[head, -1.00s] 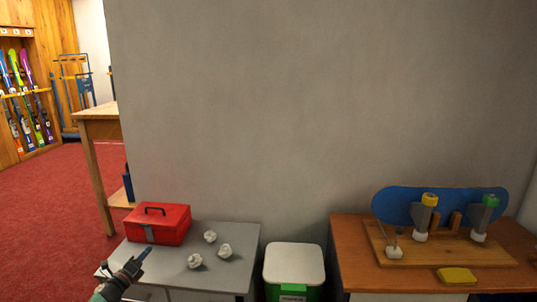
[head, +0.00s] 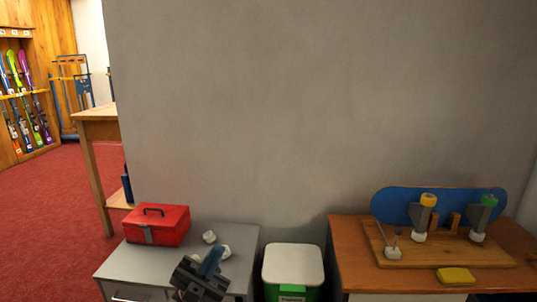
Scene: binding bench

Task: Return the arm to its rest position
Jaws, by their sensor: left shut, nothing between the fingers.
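My left gripper (head: 212,262) is over the front right part of the grey table (head: 120,270), at the bottom of the head view. It is shut, with nothing seen between its fingers. It partly covers the white crumpled lumps on the table; one lump (head: 209,237) shows behind it and another (head: 226,252) shows at its right. A red box (head: 158,226) with a dark handle stands closed at the back left of this table, apart from the gripper. My right gripper is not in view.
A white-lidded green bin (head: 293,265) stands between the grey table and a wooden bench (head: 350,262). The bench holds a blue board (head: 390,204), a wooden stand with tools, and a yellow sponge (head: 455,275). A grey wall is behind; red floor lies open at left.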

